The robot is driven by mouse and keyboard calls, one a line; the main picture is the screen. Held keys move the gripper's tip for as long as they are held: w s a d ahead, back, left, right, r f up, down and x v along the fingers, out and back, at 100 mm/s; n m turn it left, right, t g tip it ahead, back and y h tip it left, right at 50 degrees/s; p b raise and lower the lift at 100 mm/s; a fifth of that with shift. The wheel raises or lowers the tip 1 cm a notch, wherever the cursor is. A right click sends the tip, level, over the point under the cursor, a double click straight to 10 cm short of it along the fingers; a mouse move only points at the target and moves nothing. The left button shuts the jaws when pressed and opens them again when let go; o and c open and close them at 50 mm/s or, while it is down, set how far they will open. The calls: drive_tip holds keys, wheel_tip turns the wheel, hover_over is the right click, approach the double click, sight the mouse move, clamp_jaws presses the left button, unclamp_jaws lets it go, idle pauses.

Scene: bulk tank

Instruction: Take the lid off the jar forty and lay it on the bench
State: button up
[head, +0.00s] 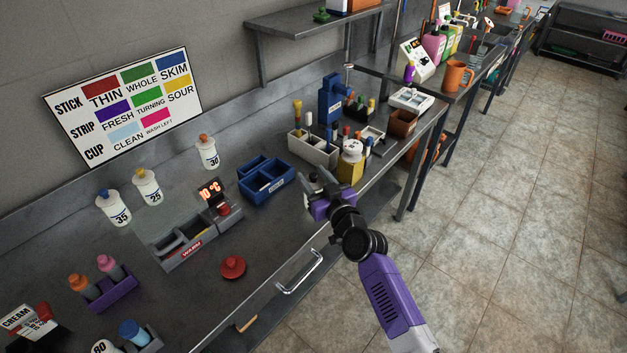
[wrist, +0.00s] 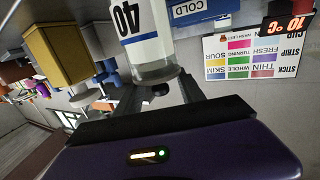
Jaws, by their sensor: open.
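Jar forty (wrist: 147,35) shows in the wrist view, which looks upside down. It is white and marked 40, with a pale clear lid (wrist: 155,70) and a small dark knob (wrist: 160,90). My gripper (wrist: 158,92) is open, its two fingers either side of the knob; I cannot tell if they touch it. In the head view my gripper (head: 322,187) is over the bench (head: 285,232) near its front edge.
A yellow block (wrist: 57,52) is close beside the jar. A white tub (head: 312,150) with sticks and a blue bin (head: 266,182) stand behind. A red knobbed disc (head: 233,267) lies on the bench near a warmer (head: 190,240). Bench between disc and gripper is bare.

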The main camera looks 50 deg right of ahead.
sight(313, 174)
clamp_jaws()
drive_tip(key=shift+r, duration=0.1)
drive_tip(key=shift+r+p, duration=0.45)
drive_tip(key=shift+r, duration=0.2)
wheel_tip(313, 174, up, 18)
drive_tip(key=p, duration=0.1)
drive_tip(key=shift+p, duration=0.3)
